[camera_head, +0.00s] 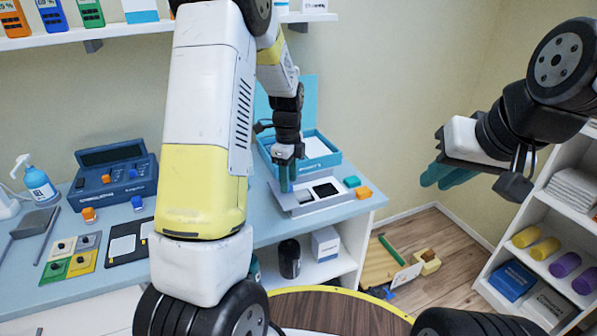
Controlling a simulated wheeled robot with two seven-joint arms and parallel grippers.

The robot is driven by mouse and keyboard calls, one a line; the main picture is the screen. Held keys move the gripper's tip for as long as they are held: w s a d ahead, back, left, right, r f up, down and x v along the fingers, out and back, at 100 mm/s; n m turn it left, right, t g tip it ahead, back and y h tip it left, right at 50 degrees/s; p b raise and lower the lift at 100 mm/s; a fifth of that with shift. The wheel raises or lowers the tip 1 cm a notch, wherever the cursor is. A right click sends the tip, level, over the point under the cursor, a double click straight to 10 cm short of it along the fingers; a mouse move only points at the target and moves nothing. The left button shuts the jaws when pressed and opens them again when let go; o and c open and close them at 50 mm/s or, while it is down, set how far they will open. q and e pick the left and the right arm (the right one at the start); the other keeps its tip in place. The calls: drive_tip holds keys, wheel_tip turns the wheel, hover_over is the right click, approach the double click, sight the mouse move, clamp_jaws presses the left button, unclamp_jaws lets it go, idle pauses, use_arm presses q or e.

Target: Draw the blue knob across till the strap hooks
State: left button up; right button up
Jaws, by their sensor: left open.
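I cannot tell for sure which thing is the blue knob, and no strap or hook is clearly seen. A small blue piece (137,203) stands on the desk in front of the blue case (115,176). My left gripper (288,180) points down over a grey tray (308,205) with a white and a black square, at the desk's right end. It is open; whether it touches the tray is unclear. My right gripper (432,180) hangs in the air at the right, with green fingers pointing left. Its finger gap cannot be made out. My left arm hides the desk's middle.
An open blue box (322,158) stands behind the tray. Teal (352,181) and orange (363,193) blocks lie at the desk's right edge. A blue spray bottle (40,184) and a four-coloured board (82,262) are at left. A white shelf (535,240) stands at right.

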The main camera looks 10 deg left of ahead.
use_arm(q)
drive_tip(key=shift+f, duration=0.7)
clamp_jaws()
idle(1.0)
